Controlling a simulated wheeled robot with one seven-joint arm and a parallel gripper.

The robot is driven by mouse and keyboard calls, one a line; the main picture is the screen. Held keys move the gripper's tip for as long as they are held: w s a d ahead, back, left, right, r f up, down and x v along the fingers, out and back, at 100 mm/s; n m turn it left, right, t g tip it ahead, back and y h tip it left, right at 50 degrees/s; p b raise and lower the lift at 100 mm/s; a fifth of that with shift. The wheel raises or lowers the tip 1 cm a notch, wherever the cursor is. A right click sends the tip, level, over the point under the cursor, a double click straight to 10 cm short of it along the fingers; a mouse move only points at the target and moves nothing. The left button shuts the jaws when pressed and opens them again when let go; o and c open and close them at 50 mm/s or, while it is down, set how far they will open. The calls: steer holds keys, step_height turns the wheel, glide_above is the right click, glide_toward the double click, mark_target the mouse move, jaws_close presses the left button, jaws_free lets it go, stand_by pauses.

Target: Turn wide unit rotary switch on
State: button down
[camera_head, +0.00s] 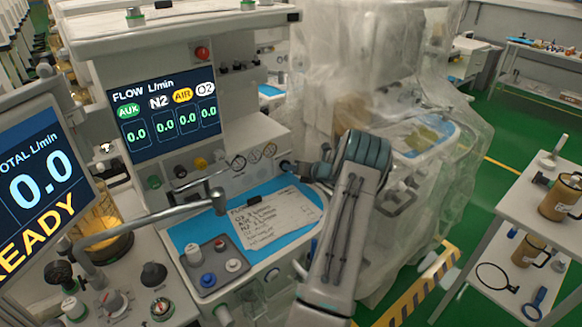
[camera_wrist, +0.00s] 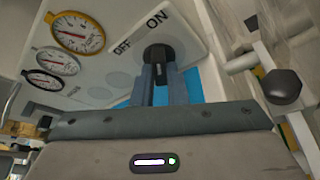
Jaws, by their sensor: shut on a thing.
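The wide unit (camera_head: 215,165) is the pale anaesthesia cart with the flow screen (camera_head: 165,112), which reads 0.0 in every column. Its black rotary switch (camera_wrist: 157,51) is on the sloped front panel, with OFF printed at its left and ON above it in the wrist view. My gripper (camera_wrist: 160,74) is shut on the switch, one finger on each side of its handle. The fingers partly hide the handle, so its exact angle is hard to tell. In the head view my gripper (camera_head: 300,168) reaches the right end of the panel, and the switch (camera_head: 285,165) is mostly covered.
Three round gauges (camera_wrist: 78,33) sit left of the switch. A blue work surface (camera_head: 290,192) with a handwritten sheet (camera_head: 262,218) lies below. A plastic-wrapped cart (camera_head: 435,60) stands close on the right. A dark knob (camera_wrist: 282,86) on a bar is right of my gripper.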

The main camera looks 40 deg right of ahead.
stand_by(0.4)
steer(key=c, duration=1.4)
jaws_free()
steer(key=shift+c, duration=0.2)
steer(key=shift+s, duration=0.1)
steer(key=b+v, duration=0.2)
steer(key=v, duration=1.1)
steer(key=shift+s+r, duration=0.1)
steer(key=shift+s, duration=0.25)
